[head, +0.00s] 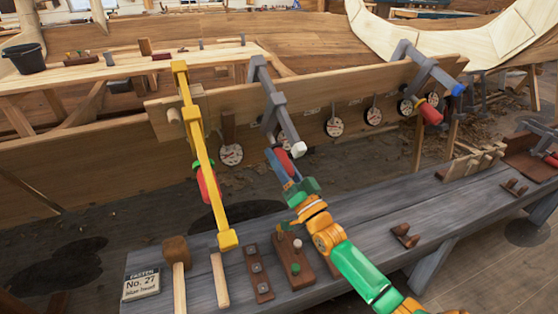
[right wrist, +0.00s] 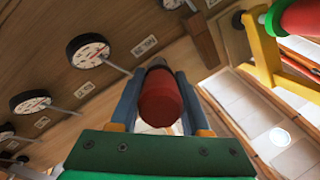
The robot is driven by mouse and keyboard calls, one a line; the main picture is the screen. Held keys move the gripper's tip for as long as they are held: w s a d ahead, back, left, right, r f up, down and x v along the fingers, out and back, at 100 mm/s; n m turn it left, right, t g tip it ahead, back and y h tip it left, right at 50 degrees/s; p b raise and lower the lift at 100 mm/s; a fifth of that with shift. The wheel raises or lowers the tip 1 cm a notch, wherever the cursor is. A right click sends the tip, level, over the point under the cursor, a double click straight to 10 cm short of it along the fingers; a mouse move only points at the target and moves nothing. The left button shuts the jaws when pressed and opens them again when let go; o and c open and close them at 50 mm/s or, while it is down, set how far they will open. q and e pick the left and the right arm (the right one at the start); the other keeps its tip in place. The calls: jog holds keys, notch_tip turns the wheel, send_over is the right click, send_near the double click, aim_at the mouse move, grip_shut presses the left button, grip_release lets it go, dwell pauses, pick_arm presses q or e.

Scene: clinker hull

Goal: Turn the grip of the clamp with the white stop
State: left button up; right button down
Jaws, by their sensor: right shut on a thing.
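The clamp with the white stop is the grey middle clamp (head: 270,92), hung over the long plank. Its white stop (head: 299,149) is at the lower end of its bar. Its red grip (head: 284,160) is partly hidden by my right gripper (head: 282,166). In the right wrist view the red grip (right wrist: 160,98) sits between the two fingers of my right gripper (right wrist: 158,90), which is shut on it. My left gripper is not in view.
A yellow clamp (head: 196,135) stands to the left, close by in the right wrist view (right wrist: 262,52). Another grey clamp (head: 428,68) with a blue stop is on the right. Several dials (head: 334,127) line the plank. A grey bench (head: 400,205) with wooden pieces lies below.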

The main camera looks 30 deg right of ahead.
jog(key=shift+f, duration=0.1)
dwell(0.3)
jog(key=shift+c, duration=1.9)
grip_release()
jog(key=v, duration=0.7)
